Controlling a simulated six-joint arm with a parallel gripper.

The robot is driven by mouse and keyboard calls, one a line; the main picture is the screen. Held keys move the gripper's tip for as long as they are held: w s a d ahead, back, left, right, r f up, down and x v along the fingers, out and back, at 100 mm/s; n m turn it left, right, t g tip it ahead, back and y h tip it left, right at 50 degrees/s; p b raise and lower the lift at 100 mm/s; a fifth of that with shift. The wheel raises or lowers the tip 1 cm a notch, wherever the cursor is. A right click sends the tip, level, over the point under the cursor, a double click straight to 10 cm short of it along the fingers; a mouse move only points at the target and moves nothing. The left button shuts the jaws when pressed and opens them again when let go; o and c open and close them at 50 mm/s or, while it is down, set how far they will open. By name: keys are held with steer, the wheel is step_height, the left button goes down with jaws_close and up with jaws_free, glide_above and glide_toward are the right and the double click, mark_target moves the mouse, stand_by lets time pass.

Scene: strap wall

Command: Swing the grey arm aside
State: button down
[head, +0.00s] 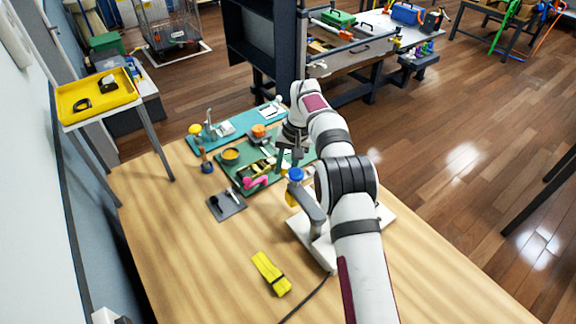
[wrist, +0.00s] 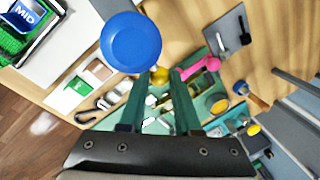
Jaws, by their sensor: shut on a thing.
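The grey arm (head: 309,206) stands out above a white base (head: 322,248) on the wooden table. It has a blue round knob (head: 295,174) at its far end. My gripper (head: 286,163) is at the knob end of the arm, pointing down. In the wrist view the knob (wrist: 131,42) is a large blue disc right by the left fingertip, and my gripper's fingers (wrist: 163,72) are close together. My gripper is shut on the knob end of the grey arm; the exact contact is hard to see. Part of the base is hidden behind my arm.
A dark grey mat (head: 227,204) with small tools lies left of the gripper. Green mats behind hold a pink item (head: 256,181) and other small parts. The table's left front is clear.

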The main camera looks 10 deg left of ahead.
steer(key=c, duration=0.6)
jaws_free()
steer(key=shift+c, duration=0.2)
steer(key=shift+r, duration=0.1)
step_height(320, 180, up, 12)
steer(key=d, duration=0.2)
steer(key=shift+d+f, duration=0.15)
steer(key=shift+f, duration=0.05)
steer(key=shift+r, duration=0.1)
steer(key=s+d+r+m, duration=0.1)
steer(key=s+d+r, duration=0.35)
steer(key=s, duration=0.25)
steer(key=s+d+r+m, duration=0.2)
steer(key=s+d+r, duration=0.2)
steer(key=s+r, duration=0.15)
steer(key=s+d+f+m, duration=0.1)
steer(key=s+d+f, duration=0.1)
steer(key=s, duration=0.7)
steer(key=s+d+f+m, duration=0.1)
steer(key=s+f, duration=0.3)
steer(key=s, duration=0.5)
steer(key=s+d+f+m, duration=0.1)
steer(key=s+f, duration=0.3)
steer(key=s, duration=0.6)
steer(key=shift+d+m, duration=0.3)
steer(key=shift+d, duration=0.5)
